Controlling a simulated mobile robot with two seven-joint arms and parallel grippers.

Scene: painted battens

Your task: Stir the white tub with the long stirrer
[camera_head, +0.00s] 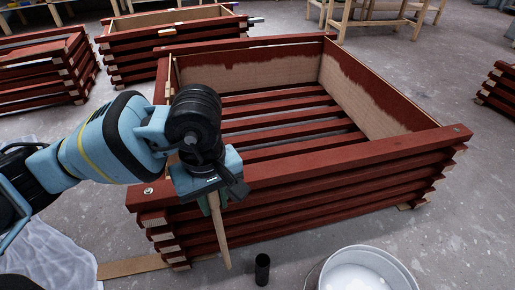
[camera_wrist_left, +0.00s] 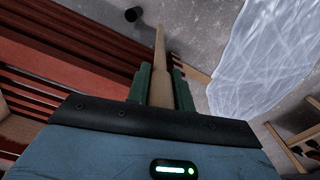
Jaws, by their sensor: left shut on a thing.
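My left gripper (camera_head: 212,196) is shut on the long stirrer (camera_head: 220,238), a pale wooden stick that hangs down from the fingers, slightly tilted. In the left wrist view the stirrer (camera_wrist_left: 159,50) sticks out between the green fingers of the gripper (camera_wrist_left: 160,84). The white tub (camera_head: 329,270), with white contents, stands on the floor at the bottom right of the head view, partly cut off by the frame. The stirrer's lower end is left of the tub and apart from it. My right gripper is not in view.
A large red-painted batten crate (camera_head: 300,200) stands just behind the gripper. A small black cylinder (camera_head: 262,269) stands between stirrer and tub. A clear plastic sheet (camera_head: 45,255) lies at the lower left. More batten crates (camera_head: 160,40) stand behind. Grey floor is free at right.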

